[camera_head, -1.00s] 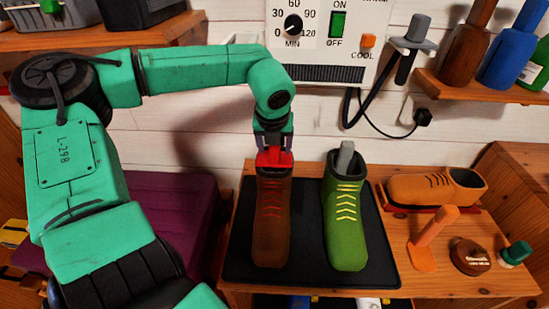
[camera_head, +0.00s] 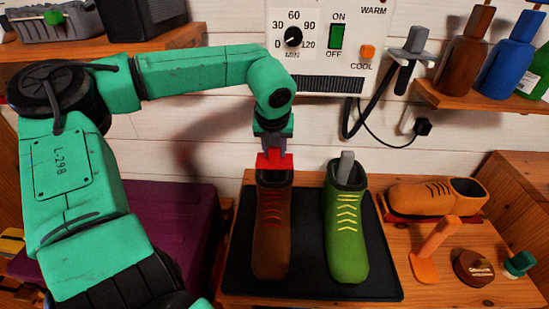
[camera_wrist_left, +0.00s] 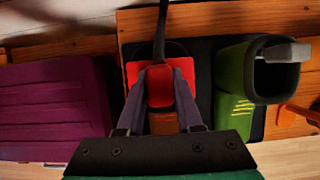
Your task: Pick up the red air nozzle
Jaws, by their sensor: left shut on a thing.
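The red air nozzle (camera_head: 274,161) is at the mouth of the brown boot (camera_head: 272,232), which stands upright on a black mat (camera_head: 308,287). My left gripper (camera_head: 274,146) comes down from above and is shut on the nozzle. In the left wrist view the red nozzle (camera_wrist_left: 159,88) sits between the two fingers, with a dark hose-like strip beyond it. Whether the nozzle's lower end is still inside the boot is hidden. My right gripper is not in view.
A green boot (camera_head: 345,225) with a grey nozzle (camera_head: 346,167) in its mouth stands close on the right. Further right are a tan shoe (camera_head: 420,196), an orange brush-like tool (camera_head: 433,250) and a brown round tin (camera_head: 473,267). A control panel (camera_head: 322,50) hangs behind.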

